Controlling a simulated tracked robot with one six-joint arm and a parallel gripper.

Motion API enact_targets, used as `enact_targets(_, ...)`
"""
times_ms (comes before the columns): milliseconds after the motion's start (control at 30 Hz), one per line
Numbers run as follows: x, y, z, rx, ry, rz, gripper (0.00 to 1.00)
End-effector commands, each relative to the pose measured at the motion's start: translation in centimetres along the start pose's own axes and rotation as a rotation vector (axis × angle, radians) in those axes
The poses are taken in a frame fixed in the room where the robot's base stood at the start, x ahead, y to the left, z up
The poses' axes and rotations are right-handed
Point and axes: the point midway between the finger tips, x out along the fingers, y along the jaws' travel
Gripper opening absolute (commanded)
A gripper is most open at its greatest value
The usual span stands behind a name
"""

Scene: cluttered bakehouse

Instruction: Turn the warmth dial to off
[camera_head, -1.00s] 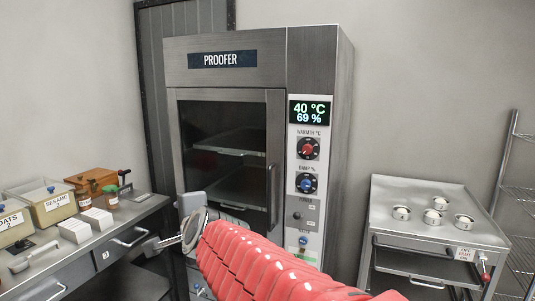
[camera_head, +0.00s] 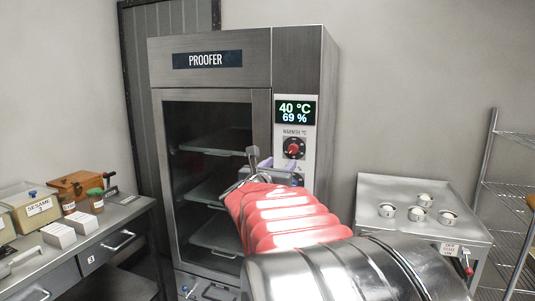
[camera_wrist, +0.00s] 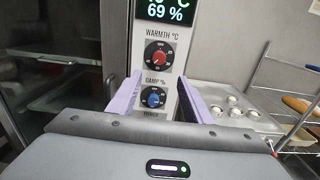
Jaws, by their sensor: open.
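The warmth dial (camera_head: 293,149) is a red knob on a black round face, high on the proofer's white control panel, under the display reading 40 °C and 69 %. It shows whole in the wrist view (camera_wrist: 159,54); I cannot clearly read its pointer. My gripper (camera_head: 278,165) is before the panel, just below the warmth dial in the head view. In the wrist view its two lilac fingers (camera_wrist: 159,82) are apart and empty, with the dial above and between their tips.
The proofer's glass door (camera_head: 210,170) is left of the panel. A counter (camera_head: 105,233) with tubs and boxes is at the left.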

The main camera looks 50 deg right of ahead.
Motion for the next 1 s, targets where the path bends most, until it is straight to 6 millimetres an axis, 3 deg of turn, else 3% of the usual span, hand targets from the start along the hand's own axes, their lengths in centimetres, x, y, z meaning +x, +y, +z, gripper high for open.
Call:
enact_targets(367, 0.7, 0.1, 0.0, -0.003, 0.000, 0.003, 0.45)
enact_targets(1000, 8.3, 0.1, -0.1, -0.005, 0.001, 0.004, 0.45)
